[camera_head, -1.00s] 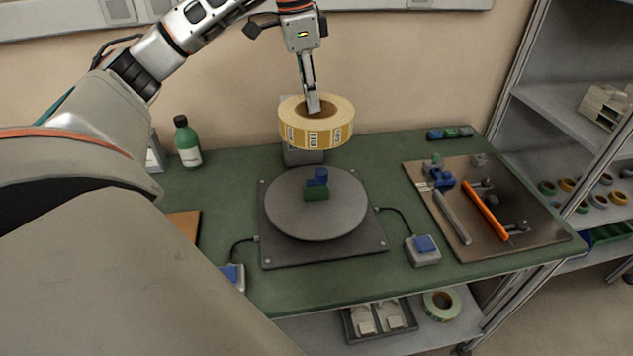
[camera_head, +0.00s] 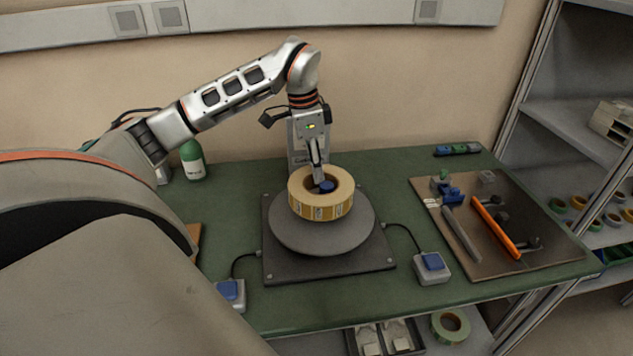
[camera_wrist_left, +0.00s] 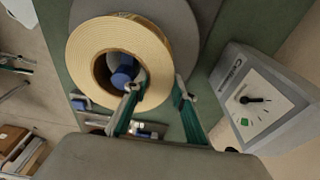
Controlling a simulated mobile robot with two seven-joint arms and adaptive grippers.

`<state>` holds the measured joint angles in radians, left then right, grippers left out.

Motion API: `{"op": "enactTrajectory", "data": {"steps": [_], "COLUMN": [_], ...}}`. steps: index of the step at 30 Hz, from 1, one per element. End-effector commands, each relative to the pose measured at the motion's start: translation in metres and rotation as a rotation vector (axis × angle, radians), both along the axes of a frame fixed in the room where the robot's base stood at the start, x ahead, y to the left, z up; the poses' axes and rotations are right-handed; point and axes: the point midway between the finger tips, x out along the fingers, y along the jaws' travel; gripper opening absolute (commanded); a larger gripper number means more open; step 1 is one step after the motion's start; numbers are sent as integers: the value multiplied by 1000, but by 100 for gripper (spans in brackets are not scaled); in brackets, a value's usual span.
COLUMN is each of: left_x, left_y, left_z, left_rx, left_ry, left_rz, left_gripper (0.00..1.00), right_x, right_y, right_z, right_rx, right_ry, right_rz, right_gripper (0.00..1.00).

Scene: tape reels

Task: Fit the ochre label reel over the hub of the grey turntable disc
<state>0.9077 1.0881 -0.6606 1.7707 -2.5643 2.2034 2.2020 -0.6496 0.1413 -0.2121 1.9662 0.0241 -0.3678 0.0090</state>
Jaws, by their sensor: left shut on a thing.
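The ochre label reel (camera_head: 322,212), a wide ring with printed labels on its side, is level over the middle of the grey turntable disc (camera_head: 290,238). My left gripper (camera_head: 318,182) points down and is shut on the reel's back wall. In the left wrist view, one finger of the gripper (camera_wrist_left: 158,92) is inside the hole and the other outside the reel (camera_wrist_left: 84,58). The hub's blue top (camera_head: 327,187) shows within the hole, and off-centre in the wrist view (camera_wrist_left: 122,77). I cannot tell whether the reel touches the disc. My right gripper is out of view.
A grey box with a dial (camera_wrist_left: 258,100) stands close behind the disc. A green bottle (camera_head: 193,160) is at the back left. Blue-buttoned switch boxes (camera_head: 432,268) flank the turntable. A brown board with tools (camera_head: 470,255) lies to the right.

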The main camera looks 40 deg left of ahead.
Motion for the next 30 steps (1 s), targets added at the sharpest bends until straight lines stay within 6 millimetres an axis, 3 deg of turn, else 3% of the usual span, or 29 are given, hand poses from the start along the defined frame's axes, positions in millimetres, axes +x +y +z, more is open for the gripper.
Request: {"op": "enactTrajectory", "data": {"steps": [11, 25, 26, 27, 30], "left_x": [0, 0, 0, 0, 0], "left_y": [0, 0, 0, 0, 0], "left_z": [-38, -44, -45, -45, -44], "left_rx": [0, -1, 0, 0, 0], "left_ry": [0, -1, 0, 0, 0], "left_rz": [0, 1, 1, 1, 0], "left_gripper": [0, 0, 28, 32, 32], "right_x": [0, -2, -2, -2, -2], "right_y": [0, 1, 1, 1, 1], "right_z": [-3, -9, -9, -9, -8], "right_rx": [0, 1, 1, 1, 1], "right_ry": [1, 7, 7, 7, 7], "right_rz": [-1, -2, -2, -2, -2], "right_gripper": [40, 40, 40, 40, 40]}}
